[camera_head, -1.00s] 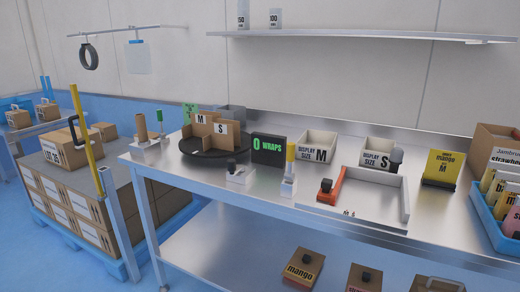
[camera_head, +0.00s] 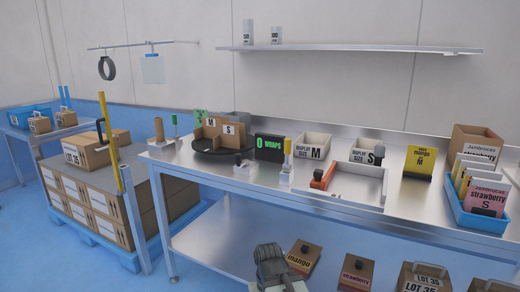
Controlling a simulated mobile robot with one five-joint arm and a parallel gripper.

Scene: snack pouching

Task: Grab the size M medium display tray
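The size M display tray (camera_head: 311,147) is a white open box marked "DISPLAY SIZE M". It sits on the steel table towards the back, right of the black "0 WRAPS" sign. A similar tray marked S (camera_head: 366,151) stands to its right. A dark grey part at the bottom centre, in front of the lower shelf, seems to be part of my arm. It is well below and in front of the M tray. I cannot make out fingertips there, so whether my gripper is open or shut does not show.
A dark turntable (camera_head: 222,150) with cardboard dividers is left of the sign (camera_head: 270,148). A blue bin (camera_head: 475,216) of pouches is at right.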

